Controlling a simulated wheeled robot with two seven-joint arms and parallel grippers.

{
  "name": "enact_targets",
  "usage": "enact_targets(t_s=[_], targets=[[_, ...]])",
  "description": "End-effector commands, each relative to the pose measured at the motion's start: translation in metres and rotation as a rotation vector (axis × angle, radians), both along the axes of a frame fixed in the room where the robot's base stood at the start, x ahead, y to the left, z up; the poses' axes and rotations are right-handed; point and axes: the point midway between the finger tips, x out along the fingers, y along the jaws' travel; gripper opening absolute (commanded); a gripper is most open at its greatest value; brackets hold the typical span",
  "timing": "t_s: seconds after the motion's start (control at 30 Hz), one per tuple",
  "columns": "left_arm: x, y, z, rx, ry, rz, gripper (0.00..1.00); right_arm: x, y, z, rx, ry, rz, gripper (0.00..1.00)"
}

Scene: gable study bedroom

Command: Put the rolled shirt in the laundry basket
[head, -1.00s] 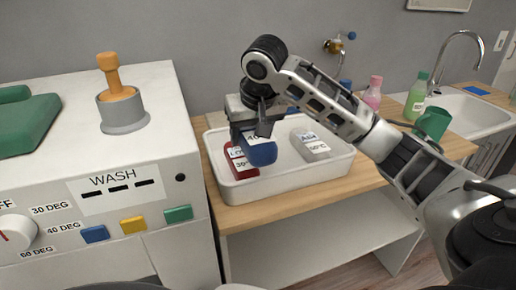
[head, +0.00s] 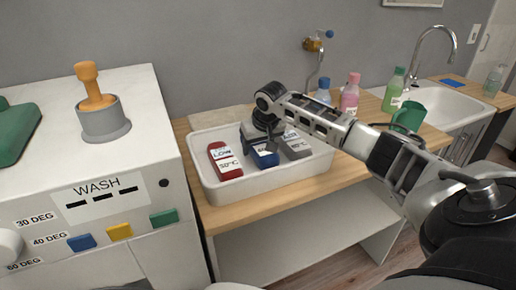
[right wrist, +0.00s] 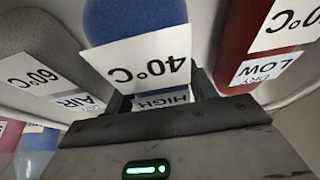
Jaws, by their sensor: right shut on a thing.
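A blue rolled cloth (head: 264,160) with a white label lies in the white tray-like basket (head: 212,193), between a red roll (head: 226,163) and a grey roll (head: 295,146). My right gripper (head: 266,141) is shut on the blue roll from above, partly hiding it. In the right wrist view the blue roll (right wrist: 128,18), labelled 40°C and HIGH, is between the fingers (right wrist: 160,92). The grey roll, labelled 60°C and AIR, and the red roll, labelled LOW, flank it. I cannot tell whether it touches the basket floor. My left gripper is not in view.
The basket stands on a wooden counter (head: 290,195). A white washing machine (head: 140,190) with an orange-handled grey cup (head: 103,121) is at left. Bottles (head: 349,94), a green mug (head: 408,116) and a sink (head: 450,103) are at right.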

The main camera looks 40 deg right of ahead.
Motion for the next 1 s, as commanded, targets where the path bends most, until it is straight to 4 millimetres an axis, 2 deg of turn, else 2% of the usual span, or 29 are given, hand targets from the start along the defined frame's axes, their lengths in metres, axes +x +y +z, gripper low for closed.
enact_targets(t_s=[0.13, 0.47, 0.5, 0.57, 0.6, 0.87, 1.0], targets=[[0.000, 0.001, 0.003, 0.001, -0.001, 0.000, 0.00, 0.000, 0.000, -0.013, 0.001, -0.001, -0.001, 0.30], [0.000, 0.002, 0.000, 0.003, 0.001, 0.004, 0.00, 0.000, 0.000, -0.016, 0.001, -0.001, -0.001, 0.30], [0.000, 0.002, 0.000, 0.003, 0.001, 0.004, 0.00, 0.000, 0.000, -0.017, 0.001, 0.000, -0.001, 0.59], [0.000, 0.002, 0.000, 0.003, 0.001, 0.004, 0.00, 0.000, 0.000, -0.017, 0.001, -0.001, -0.001, 0.76], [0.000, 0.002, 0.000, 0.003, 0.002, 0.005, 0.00, 0.000, 0.000, -0.017, 0.001, -0.001, -0.001, 0.78], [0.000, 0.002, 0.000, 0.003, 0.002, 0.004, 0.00, 0.000, 0.000, -0.016, 0.001, -0.001, -0.001, 0.78], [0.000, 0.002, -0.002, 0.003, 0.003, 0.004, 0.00, -0.003, 0.001, -0.006, 0.000, -0.004, -0.001, 0.78]])
